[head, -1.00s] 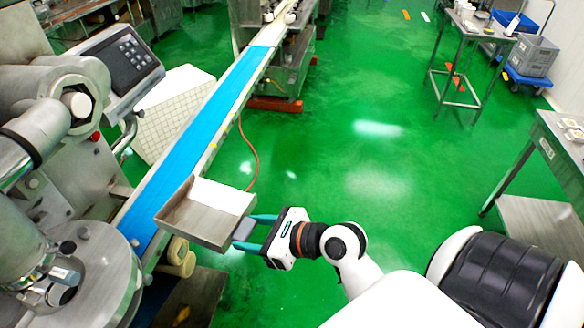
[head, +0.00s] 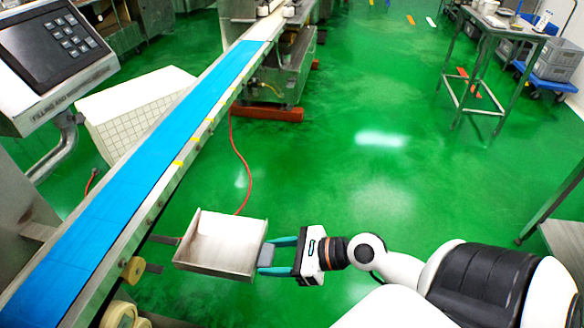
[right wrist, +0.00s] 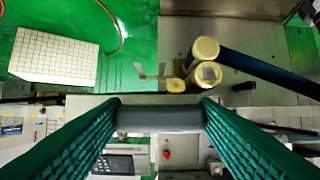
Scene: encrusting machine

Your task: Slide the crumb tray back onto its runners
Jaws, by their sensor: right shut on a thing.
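The crumb tray (head: 218,244) is a shallow, open metal tray in the head view, held roughly level to the right of the blue conveyor belt. My right gripper (head: 278,256) is shut on the grey handle at its right side. In the right wrist view the handle (right wrist: 160,118) spans between the two teal fingers. Two dark runners stick out from the conveyor's side, an upper one (head: 163,239) and a lower one (head: 152,268). Their ends lie close to the tray's left edge; I cannot tell whether they touch. My left gripper is not in view.
The blue belt (head: 140,180) runs diagonally along the left. Cream rollers (head: 120,315) sit below the runners. A control panel (head: 55,45) stands at upper left. The green floor (head: 360,200) to the right is open.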

